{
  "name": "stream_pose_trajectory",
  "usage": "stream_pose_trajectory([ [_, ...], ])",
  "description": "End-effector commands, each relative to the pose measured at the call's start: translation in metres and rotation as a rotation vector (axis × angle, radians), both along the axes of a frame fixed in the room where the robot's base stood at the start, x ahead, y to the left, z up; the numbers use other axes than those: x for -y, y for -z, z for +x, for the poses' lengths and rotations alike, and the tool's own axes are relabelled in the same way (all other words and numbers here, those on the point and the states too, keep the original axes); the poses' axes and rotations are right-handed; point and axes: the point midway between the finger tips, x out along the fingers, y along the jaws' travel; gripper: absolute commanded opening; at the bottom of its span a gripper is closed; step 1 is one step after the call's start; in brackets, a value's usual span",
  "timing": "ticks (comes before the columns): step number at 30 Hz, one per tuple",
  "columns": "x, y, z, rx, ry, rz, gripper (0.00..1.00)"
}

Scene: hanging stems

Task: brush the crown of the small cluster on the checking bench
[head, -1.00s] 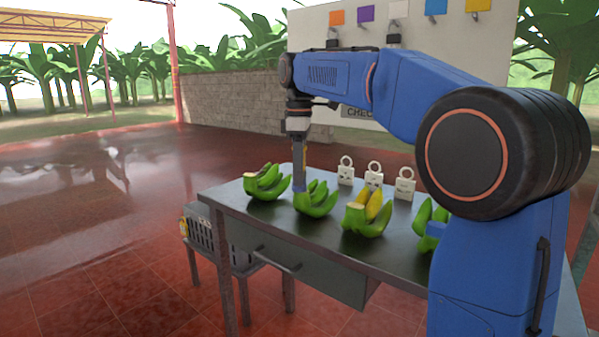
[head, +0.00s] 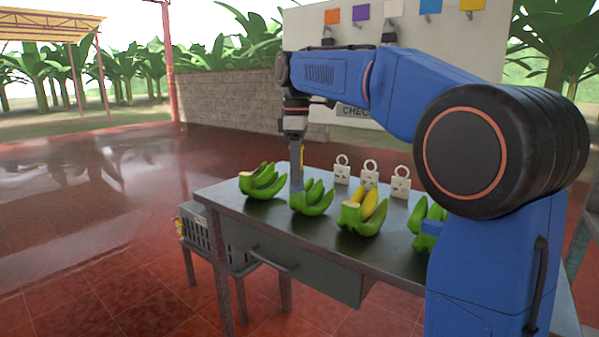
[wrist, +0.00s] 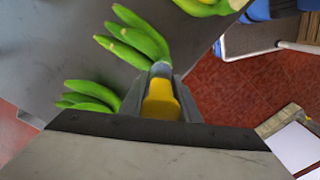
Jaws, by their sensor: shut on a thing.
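The small green cluster (head: 313,199) lies on the dark checking bench (head: 225,194), second from the left in the head view. In the wrist view this cluster (wrist: 137,38) fans away from the gripper. My gripper (head: 297,172) points straight down over the cluster's left, crown end. In the wrist view my gripper (wrist: 160,98) is shut on a brush with a yellow handle (wrist: 161,100). Its pale blue-grey end (wrist: 160,70) is at the crown and covers it. I cannot tell whether it presses on it.
A green cluster (head: 265,184) lies to the left, and a green cluster with yellow fingers (head: 363,214) to the right. Another cluster (head: 419,241) is partly behind my arm. White padlock-shaped blocks (head: 370,172) stand at the back. A grey crate (head: 203,233) is beside the bench.

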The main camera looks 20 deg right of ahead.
Motion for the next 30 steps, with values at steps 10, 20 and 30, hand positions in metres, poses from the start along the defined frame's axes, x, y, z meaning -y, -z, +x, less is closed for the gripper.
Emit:
stream_pose_trajectory([
  [10,-0.005,-0.001,0.006,0.000,0.000,0.000,0.02],
  [20,0.003,-0.001,-0.003,0.000,0.000,0.000,0.02],
  [30,0.008,0.000,-0.011,0.000,0.000,0.000,0.02],
])
